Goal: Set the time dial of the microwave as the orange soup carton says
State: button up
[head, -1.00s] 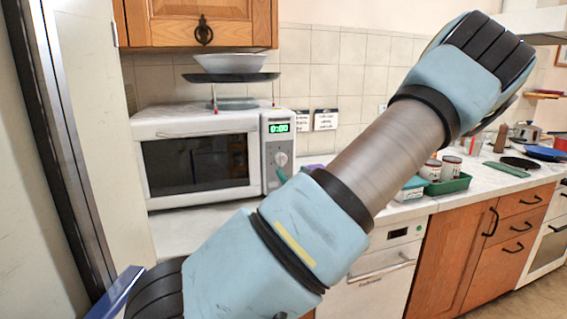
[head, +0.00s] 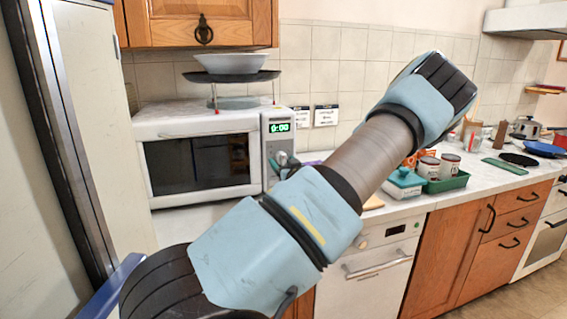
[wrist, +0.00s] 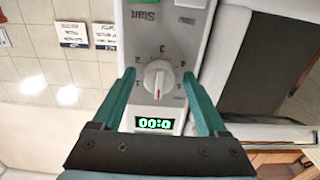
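The microwave (head: 200,155) stands on the counter at left, its door shut and its display (head: 278,128) reading 0:00. In the wrist view its time dial (wrist: 158,79) is a pale round knob with a red mark, ringed by numbers and seen upside down. The red mark points toward the display (wrist: 155,123). My gripper (wrist: 158,74) is open, with one teal finger on each side of the dial and a gap visible to each. In the head view my arm hides part of the panel. An orange package (head: 431,157), perhaps the soup carton, is partly hidden behind other things; its text is unreadable.
A bowl (head: 231,63) sits on a dark scale-like plate above the microwave. Small wall signs (head: 326,115) hang to its right. A green tray (head: 446,183) with cans and a teal box (head: 404,183) stand farther right. A tall cabinet edge is close on the left.

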grip_shut()
dwell(0.4)
jog(key=shift+f+m+b, duration=0.1)
jog(key=shift+m+b, duration=0.45)
jog(key=shift+m, duration=0.55)
jog(key=m+b, duration=0.1)
jog(key=m, duration=0.2)
jog(key=m+b, duration=0.1)
jog(key=m, duration=0.5)
jog(key=shift+s+a+m, duration=0.1)
jog(key=shift+a+m, duration=0.05)
jog(key=shift+m, duration=0.25)
jog(key=m+b, duration=0.1)
jog(key=m, duration=0.5)
jog(key=shift+r, duration=0.2)
jog(key=m+b, duration=0.1)
jog(key=m, duration=0.4)
jog(key=shift+r+m, duration=0.15)
jog(key=shift+m, duration=0.15)
